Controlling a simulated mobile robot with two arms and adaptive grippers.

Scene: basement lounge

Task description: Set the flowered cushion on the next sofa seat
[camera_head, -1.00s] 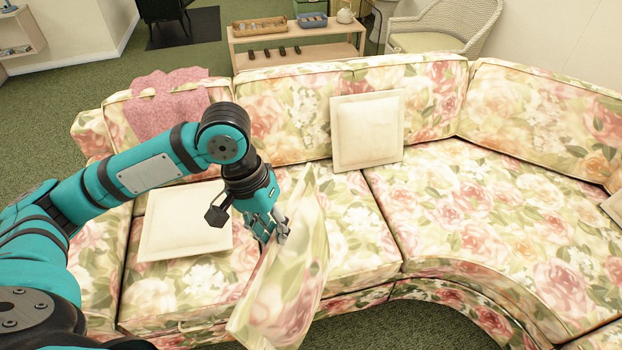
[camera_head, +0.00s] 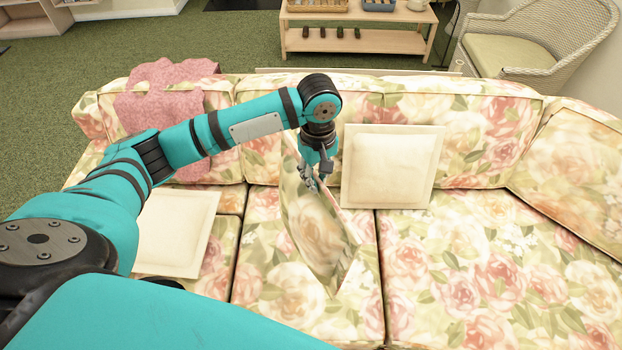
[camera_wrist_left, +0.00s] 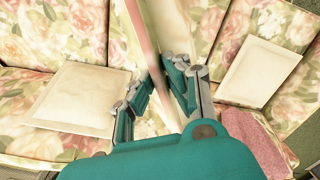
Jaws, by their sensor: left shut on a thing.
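The flowered cushion (camera_head: 314,233) hangs steeply tilted over the middle sofa seat (camera_head: 262,270), just left of an upright cream cushion. My left gripper (camera_head: 314,184) is shut on its upper edge. In the left wrist view the cushion (camera_wrist_left: 157,40) shows nearly edge-on between the fingers of my gripper (camera_wrist_left: 168,98). Its pattern closely matches the sofa's, so I cannot tell whether its lower corner touches the seat. My right gripper is not in view.
A cream cushion (camera_head: 392,166) leans on the backrest right of the gripper. Another cream cushion (camera_head: 175,232) lies on the left seat. A pink cloth (camera_head: 165,95) drapes over the left backrest. The right seat (camera_head: 470,270) is clear. A wooden table (camera_head: 360,40) and wicker chair (camera_head: 540,45) stand behind.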

